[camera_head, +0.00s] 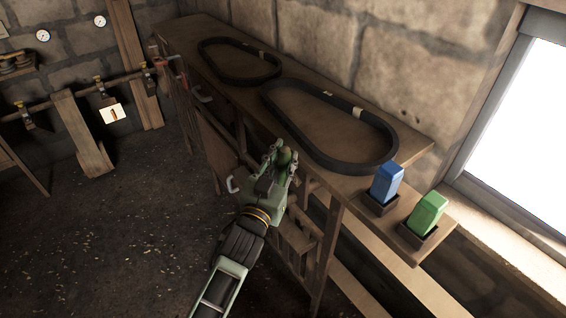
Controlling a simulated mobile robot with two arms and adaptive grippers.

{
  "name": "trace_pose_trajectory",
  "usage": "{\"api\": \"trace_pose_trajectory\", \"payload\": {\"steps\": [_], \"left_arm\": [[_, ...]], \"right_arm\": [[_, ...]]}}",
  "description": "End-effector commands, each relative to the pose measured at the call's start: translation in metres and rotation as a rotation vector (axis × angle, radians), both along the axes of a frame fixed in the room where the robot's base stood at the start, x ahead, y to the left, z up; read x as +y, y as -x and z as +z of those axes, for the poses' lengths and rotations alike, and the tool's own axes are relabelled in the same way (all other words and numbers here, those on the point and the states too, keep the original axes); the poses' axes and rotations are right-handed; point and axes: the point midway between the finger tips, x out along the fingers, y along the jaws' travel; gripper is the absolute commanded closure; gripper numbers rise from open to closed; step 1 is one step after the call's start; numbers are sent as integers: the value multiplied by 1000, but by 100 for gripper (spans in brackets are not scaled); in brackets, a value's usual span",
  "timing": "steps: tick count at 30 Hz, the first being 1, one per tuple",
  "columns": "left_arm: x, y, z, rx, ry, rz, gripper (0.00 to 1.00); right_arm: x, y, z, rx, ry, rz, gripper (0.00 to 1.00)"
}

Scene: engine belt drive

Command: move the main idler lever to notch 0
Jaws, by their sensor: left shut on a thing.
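My left gripper (280,158) is in the middle of the picture, in front of the wooden bench. Its fingers are shut on a small rounded green object (285,157), mostly hidden between them. I cannot tell what this object is or whether it is attached to anything. I cannot pick out the main idler lever or its notches in this view. My right gripper is not in view.
Two black belts lie on the bench top (190,32): a smaller one (240,82) and a larger one (340,165). A blue block (387,183) and a green block (428,212) stand in holders at the right. The floor (130,235) at left is clear.

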Motion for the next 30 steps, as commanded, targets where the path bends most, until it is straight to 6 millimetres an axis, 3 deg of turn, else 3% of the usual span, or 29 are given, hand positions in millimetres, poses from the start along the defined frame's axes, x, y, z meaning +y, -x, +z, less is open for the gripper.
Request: {"api": "trace_pose_trajectory", "payload": {"steps": [4, 9, 13, 23, 24, 30], "left_arm": [[-14, 17, -7, -70, -31, -8, 100], [-25, 33, -11, -153, -95, -7, 100], [-30, 40, -11, -190, -125, -6, 100], [-32, 42, -11, -197, -139, -8, 100], [-32, 42, -12, -196, -139, -8, 76], [-32, 42, -10, -198, -136, -8, 58]], "right_arm": [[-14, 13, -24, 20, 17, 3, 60], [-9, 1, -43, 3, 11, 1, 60], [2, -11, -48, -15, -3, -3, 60], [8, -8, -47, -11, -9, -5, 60], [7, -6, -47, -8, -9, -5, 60], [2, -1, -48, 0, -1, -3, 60]]}}
